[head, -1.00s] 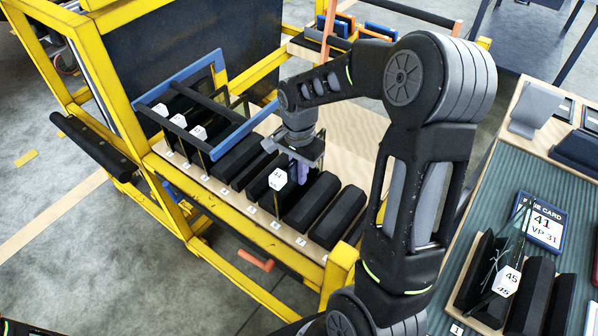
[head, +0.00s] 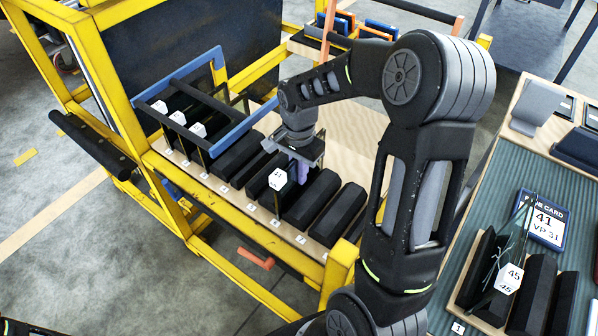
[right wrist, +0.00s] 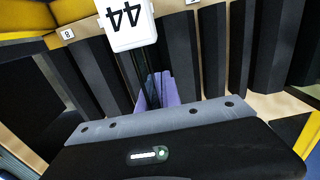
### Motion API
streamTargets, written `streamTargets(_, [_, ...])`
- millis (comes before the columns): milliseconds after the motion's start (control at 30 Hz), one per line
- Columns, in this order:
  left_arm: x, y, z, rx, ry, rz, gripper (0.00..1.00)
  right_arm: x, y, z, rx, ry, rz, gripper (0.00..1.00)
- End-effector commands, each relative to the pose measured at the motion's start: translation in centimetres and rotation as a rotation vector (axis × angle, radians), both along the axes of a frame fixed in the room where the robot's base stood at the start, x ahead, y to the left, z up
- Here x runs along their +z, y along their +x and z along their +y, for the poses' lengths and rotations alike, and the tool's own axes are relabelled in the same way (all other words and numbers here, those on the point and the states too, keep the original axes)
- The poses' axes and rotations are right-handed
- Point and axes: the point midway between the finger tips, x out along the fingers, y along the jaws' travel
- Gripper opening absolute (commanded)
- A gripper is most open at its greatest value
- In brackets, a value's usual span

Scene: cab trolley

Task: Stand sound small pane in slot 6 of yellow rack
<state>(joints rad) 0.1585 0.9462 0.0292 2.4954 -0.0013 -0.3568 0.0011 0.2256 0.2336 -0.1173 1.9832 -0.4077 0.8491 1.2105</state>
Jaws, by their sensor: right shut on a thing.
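My right gripper (head: 299,168), with purple pads, is shut on a small dark pane over the yellow rack (head: 205,222). The pane's white tag (head: 277,179) hangs on the near side; in the right wrist view the tag (right wrist: 126,22) reads 44, upside down. The pane stands roughly upright in a gap between black ridged blocks, in line with a small slot label (head: 275,223) too small to read. Its lower edge is hidden, so I cannot tell whether it touches the bottom. In the wrist view the purple pads (right wrist: 156,90) clasp the pane. My left gripper is not in view.
Several tagged panes (head: 180,118) stand under a blue-and-black frame (head: 205,75) at the rack's left. On the ribbed bench at right, a pane with pale crack lines and tag 45 (head: 508,279) stands in a block holder by a blue-edged card (head: 541,221).

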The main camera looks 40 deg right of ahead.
Motion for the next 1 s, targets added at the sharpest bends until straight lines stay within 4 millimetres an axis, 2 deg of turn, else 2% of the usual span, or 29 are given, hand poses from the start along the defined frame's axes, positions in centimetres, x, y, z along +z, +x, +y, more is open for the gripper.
streamTargets(33, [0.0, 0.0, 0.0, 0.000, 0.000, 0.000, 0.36, 0.1, 0.1, 0.0, 0.000, 0.000, -0.002, 0.11])
streamTargets(300, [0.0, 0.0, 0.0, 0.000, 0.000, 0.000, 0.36, 0.0, 0.0, 0.0, 0.000, -0.001, -0.001, 0.33])
streamTargets(633, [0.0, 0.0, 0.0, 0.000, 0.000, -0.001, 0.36, 0.2, 0.0, 0.0, 0.000, 0.000, 0.001, 0.34])
streamTargets(767, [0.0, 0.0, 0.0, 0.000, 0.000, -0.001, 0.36, 1.3, 0.1, 0.0, 0.000, 0.000, -0.002, 0.34])
streamTargets(1000, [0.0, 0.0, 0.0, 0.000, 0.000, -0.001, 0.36, 5.3, 0.1, 0.0, 0.000, -0.001, -0.004, 0.34])
